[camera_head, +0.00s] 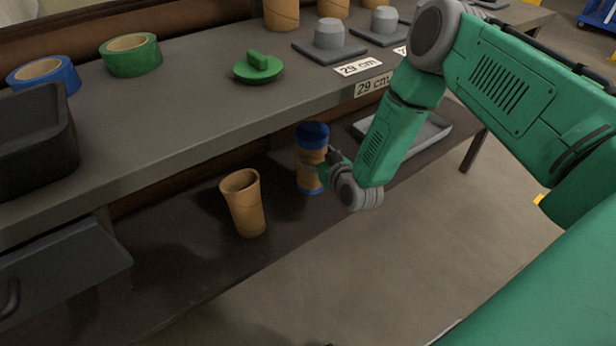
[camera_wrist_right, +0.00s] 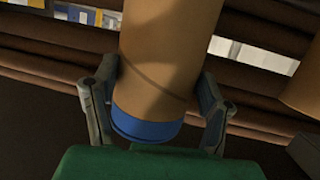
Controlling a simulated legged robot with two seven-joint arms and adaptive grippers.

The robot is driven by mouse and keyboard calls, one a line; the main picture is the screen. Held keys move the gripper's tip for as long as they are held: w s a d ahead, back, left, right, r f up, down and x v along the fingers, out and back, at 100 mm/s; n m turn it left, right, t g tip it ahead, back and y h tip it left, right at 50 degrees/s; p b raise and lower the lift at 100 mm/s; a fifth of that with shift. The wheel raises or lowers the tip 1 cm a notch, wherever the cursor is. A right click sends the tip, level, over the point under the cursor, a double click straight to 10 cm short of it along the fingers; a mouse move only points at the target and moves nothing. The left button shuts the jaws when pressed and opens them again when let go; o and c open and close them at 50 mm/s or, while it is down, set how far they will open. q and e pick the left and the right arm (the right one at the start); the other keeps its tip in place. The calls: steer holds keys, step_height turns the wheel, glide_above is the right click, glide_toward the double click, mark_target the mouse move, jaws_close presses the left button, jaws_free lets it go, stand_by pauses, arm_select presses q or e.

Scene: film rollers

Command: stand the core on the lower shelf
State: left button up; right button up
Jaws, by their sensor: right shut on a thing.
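My right gripper (camera_head: 322,165) is shut around the middle of a brown cardboard core (camera_head: 308,173) with blue ends. The core is upright or nearly so, over the dark lower shelf (camera_head: 190,270) and below the edge of the upper top. I cannot tell whether its blue bottom touches the shelf. In the right wrist view the core (camera_wrist_right: 165,60) runs between the two fingers of the gripper (camera_wrist_right: 155,100), with its blue end near my palm. My left gripper is not in view.
A plain brown core (camera_head: 246,208) stands on the lower shelf, left of the held one. A grey tray (camera_head: 430,130) lies to the right. Above are tape rolls (camera_head: 131,55), a green knobbed disc (camera_head: 258,68) and grey plugs (camera_head: 329,36). A drawer (camera_head: 60,268) is at the left.

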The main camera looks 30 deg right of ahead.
arm_select(q)
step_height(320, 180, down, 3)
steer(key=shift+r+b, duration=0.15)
steer(key=shift+b, duration=0.9)
arm_select(e)
step_height(320, 180, down, 6)
steer(key=shift+r, duration=0.25)
steer(key=o, duration=1.7)
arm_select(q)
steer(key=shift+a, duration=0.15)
arm_select(e)
steer(key=shift+a, duration=0.1)
